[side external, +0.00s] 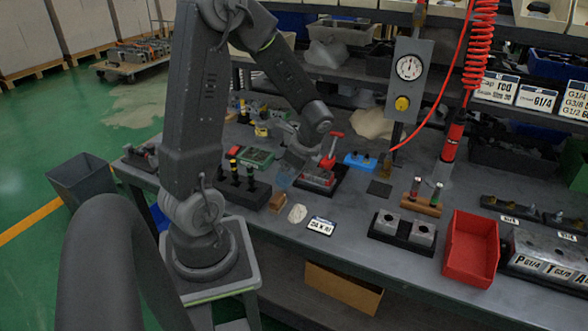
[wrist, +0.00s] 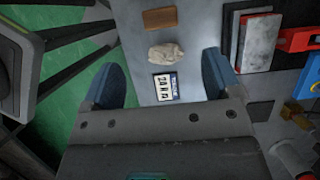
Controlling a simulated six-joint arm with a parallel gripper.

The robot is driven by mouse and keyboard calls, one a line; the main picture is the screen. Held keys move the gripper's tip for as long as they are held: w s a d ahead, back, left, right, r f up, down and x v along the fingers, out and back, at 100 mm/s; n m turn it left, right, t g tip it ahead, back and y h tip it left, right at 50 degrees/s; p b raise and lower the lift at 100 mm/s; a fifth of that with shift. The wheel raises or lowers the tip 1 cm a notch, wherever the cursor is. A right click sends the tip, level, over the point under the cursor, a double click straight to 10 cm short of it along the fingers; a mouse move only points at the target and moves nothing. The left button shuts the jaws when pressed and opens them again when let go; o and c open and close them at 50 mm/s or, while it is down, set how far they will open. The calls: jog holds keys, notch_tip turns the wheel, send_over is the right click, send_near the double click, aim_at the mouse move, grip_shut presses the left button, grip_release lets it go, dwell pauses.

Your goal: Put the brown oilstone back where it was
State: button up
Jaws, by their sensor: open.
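The brown oilstone (side external: 276,202) is a small brown block lying on the grey bench, left of a crumpled pale cloth. In the wrist view the oilstone (wrist: 165,18) lies near the top edge, beyond the cloth. My gripper (side external: 284,178) hangs above the bench near the oilstone, partly hidden by my arm. In the wrist view my gripper (wrist: 160,80) has its two blue fingers wide apart, with nothing between them. The oilstone is apart from the fingers.
The pale cloth (side external: 297,213) and a white label card (side external: 320,226) lie beside the oilstone. A red-handled vise (side external: 318,178) stands to the right, and black posts (side external: 236,172) on a base stand left. A red bin (side external: 471,249) is far right. Bare bench lies around the card.

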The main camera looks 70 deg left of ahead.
jog(key=s+d+r+n+t+h, duration=0.1)
jog(key=d+r+n+t, duration=0.3)
jog(key=d+r, duration=0.4)
jog(key=s+d+r+n+t+h, duration=0.2)
jog(key=d+r+n+t, duration=0.2)
jog(key=d+r, duration=0.5)
jog(key=d+n, duration=0.1)
jog(key=d, duration=0.3)
jog(key=shift+s+d+t, duration=0.2)
jog(key=shift+t, duration=0.1)
